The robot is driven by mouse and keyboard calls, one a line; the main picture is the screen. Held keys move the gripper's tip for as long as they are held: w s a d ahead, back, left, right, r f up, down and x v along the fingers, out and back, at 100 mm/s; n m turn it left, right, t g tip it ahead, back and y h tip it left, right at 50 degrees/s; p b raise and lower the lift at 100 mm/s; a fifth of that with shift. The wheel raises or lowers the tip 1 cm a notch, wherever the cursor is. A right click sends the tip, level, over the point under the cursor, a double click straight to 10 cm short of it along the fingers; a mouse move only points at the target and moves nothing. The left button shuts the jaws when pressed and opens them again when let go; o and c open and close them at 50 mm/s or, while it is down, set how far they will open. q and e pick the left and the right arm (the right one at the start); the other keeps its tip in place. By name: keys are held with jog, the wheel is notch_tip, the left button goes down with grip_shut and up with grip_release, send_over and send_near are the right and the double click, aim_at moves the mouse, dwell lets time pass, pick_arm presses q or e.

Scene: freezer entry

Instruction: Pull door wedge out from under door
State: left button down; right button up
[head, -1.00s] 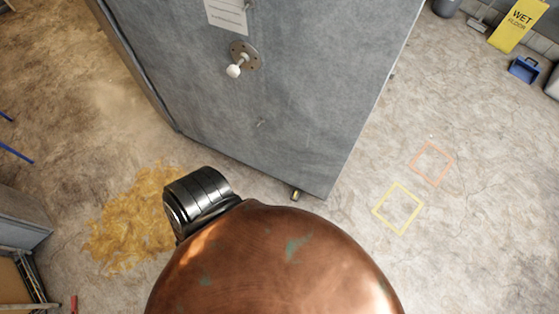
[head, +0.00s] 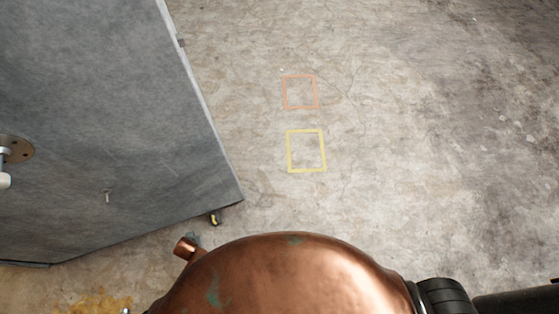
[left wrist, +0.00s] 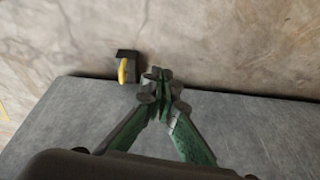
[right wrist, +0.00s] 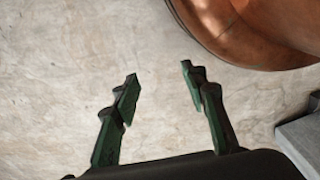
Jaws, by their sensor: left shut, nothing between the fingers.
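The door wedge (head: 215,218), small and black with a yellow part, sits on the floor at the bottom edge of the grey door (head: 110,120), near its corner, in the head view. The left wrist view shows the wedge (left wrist: 126,66) sticking out past the door's edge (left wrist: 250,125). My left gripper (left wrist: 160,76) is shut and empty, with its tips just right of the wedge in that view and apart from it. My right gripper (right wrist: 159,72) is open and empty over bare floor. The wedge's part under the door is hidden.
An orange square (head: 301,92) and a yellow square (head: 306,151) are marked on the concrete floor right of the door. The floor around them is clear. A door handle (head: 10,160) stands out at the left. A yellowish stain (head: 95,302) lies at the lower left.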

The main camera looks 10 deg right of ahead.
pick_arm(q)
jog(key=w+d+f+b, duration=0.2)
jog(key=w+b, duration=0.2)
jog(key=w, duration=0.2)
jog(key=n+b, duration=0.2)
jog(key=b, duration=0.2)
send_near(211, 214)
pick_arm(e)
notch_tip(211, 214, up, 10)
jog(key=w, duration=0.1)
pick_arm(q)
jog(key=b, duration=0.2)
jog(key=f+b, duration=0.1)
jog(key=b, duration=0.1)
jog(key=w+f+b, duration=0.1)
jog(key=b, duration=0.1)
jog(key=shift+d+f+t, duration=0.25)
jog(key=shift+d+t, duration=0.05)
jog(key=shift+d, duration=0.1)
jog(key=shift+w+f, duration=0.1)
pick_arm(e)
jog(key=w+a+f+t+y, duration=0.2)
jog(key=w+a+f+t, duration=0.3)
jog(key=w+a+f, duration=0.3)
jog(key=shift+w+a+f+m+y, duration=0.15)
jog(key=shift+w+f+m+y, duration=0.15)
jog(key=shift+w+f, duration=0.95)
jog(key=shift+r, duration=0.15)
